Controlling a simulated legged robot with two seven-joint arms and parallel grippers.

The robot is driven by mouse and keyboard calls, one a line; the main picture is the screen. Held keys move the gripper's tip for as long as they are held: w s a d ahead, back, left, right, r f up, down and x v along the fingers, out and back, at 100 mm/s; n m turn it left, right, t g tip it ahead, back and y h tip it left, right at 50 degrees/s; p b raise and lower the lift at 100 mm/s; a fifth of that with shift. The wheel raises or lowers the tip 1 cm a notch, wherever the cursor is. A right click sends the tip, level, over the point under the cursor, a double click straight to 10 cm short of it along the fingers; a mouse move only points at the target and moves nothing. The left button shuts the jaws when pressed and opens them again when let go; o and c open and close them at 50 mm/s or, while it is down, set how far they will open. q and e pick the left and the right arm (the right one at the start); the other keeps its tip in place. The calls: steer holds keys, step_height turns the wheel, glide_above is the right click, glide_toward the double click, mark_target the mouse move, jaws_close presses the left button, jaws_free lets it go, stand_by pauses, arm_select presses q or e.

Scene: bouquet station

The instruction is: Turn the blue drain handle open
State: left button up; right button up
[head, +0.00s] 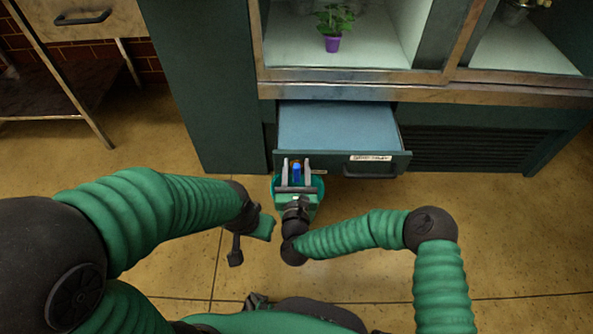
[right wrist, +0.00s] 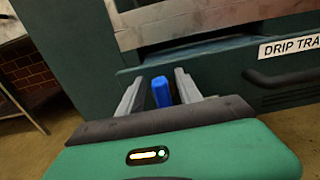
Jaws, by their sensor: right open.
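The blue drain handle (head: 296,169) is at the left part of the drawer front, below the open drip tray drawer (head: 340,128). It also shows in the right wrist view (right wrist: 162,92), standing roughly upright. My right gripper (head: 296,162) is open, with one grey finger on each side of the handle; the right wrist view shows gaps between the fingers (right wrist: 160,78) and the handle. Whether the fingers reach fully around it is hard to tell. My left gripper (head: 250,238) hangs left of the right one, away from the handle; its fingers are unclear.
A teal bucket (head: 319,187) is partly hidden beneath my right gripper. A dark drawer pull (head: 370,171) sits right of the handle. A purple pot with a plant (head: 332,43) stands in the cabinet above. A metal-legged table (head: 75,92) is at the far left. Floor is clear at right.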

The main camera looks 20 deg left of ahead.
jaws_close()
stand_by(0.5)
steer(key=shift+s+a+r+n+p, duration=0.1)
steer(key=shift+a+n+p, duration=0.05)
steer(key=shift+n+p, duration=0.45)
steer(key=shift+a+n+p, duration=0.15)
steer(key=shift+n+p, duration=0.25)
steer(key=shift+n, duration=0.3)
steer(key=shift+s+a+f+n+p, duration=0.15)
steer(key=shift+a+f+n+p, duration=0.3)
steer(key=shift+n+p, duration=1.4)
steer(key=shift+s+a+f+n+p, duration=0.1)
steer(key=shift+a+f+n+p, duration=0.4)
steer(key=shift+n, duration=2.8)
steer(key=shift+s+a+f+n+p, duration=0.15)
steer(key=shift+f+n+p, duration=0.65)
steer(key=shift+n, duration=1.75)
steer(key=shift+r, duration=0.1)
